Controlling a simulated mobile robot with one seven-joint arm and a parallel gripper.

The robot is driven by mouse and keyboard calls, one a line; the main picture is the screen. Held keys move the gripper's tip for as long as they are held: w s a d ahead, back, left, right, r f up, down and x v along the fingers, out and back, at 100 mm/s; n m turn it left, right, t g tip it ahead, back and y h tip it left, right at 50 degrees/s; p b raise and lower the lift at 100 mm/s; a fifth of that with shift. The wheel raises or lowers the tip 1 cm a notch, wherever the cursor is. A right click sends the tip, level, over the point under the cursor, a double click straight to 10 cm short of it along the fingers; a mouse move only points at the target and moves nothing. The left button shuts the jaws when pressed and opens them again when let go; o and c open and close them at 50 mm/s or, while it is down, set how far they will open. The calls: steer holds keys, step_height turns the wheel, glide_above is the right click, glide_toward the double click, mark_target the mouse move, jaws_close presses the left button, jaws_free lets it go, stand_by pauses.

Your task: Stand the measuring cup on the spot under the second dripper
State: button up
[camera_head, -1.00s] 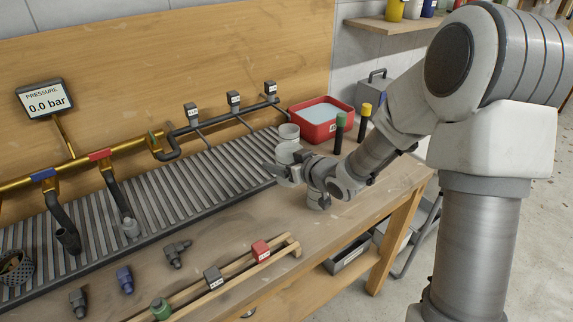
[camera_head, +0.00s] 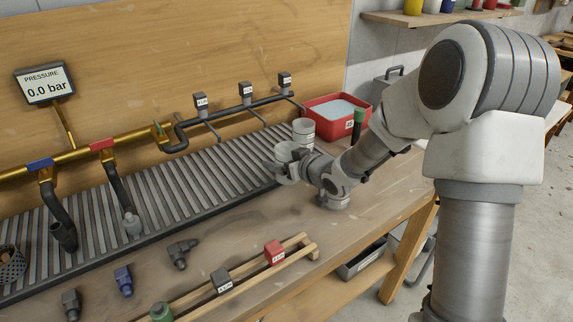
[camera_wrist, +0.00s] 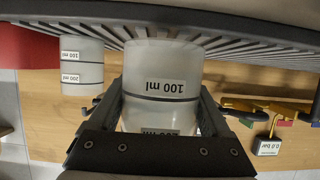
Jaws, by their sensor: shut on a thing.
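My gripper (camera_head: 284,172) is shut on a whitish translucent measuring cup (camera_head: 288,151), at the right end of the slatted drain grating. In the wrist view the held cup (camera_wrist: 160,60) sits between the fingers, with a 100 ml mark showing. I cannot tell whether its base touches the slats. A second similar cup (camera_head: 303,130) stands just behind it; it also shows in the wrist view (camera_wrist: 82,65). Three drippers hang on the dark pipe at the back: the left one (camera_head: 200,101), the middle one (camera_head: 245,90) and the right one (camera_head: 285,80). No marked spot is clear on the slats.
A red tub (camera_head: 322,128) and a green-capped bottle (camera_head: 358,122) stand right of the cups. Dark hoses (camera_head: 116,186) reach over the grating (camera_head: 180,180) at left. Fittings and a wooden rack (camera_head: 225,285) lie in front. The slats below the drippers look clear.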

steer(key=shift+r+b+x, duration=0.15)
steer(key=shift+x, duration=0.75)
steer(key=shift+r+b+x, duration=0.15)
steer(key=shift+r+x, duration=0.05)
steer(key=shift+x, duration=0.65)
steer(key=shift+w+a+f, duration=0.1)
steer(key=shift+w+a, duration=0.6)
steer(key=shift+w, duration=0.35)
steer(key=shift+w+a+f, duration=0.1)
steer(key=shift+w+a, duration=0.65)
steer(key=shift+w, duration=0.25)
steer(key=shift+w+a+f, duration=0.1)
steer(key=shift+w+a, duration=0.6)
steer(key=shift+w, duration=0.35)
steer(key=shift+f, duration=0.15)
steer(key=o, duration=1.2)
steer(key=shift+c, duration=0.2)
steer(key=shift+s+d, duration=0.1)
steer(key=shift+s, duration=0.05)
steer(key=shift+p+v, duration=0.35)
steer(key=shift+v, duration=2.5)
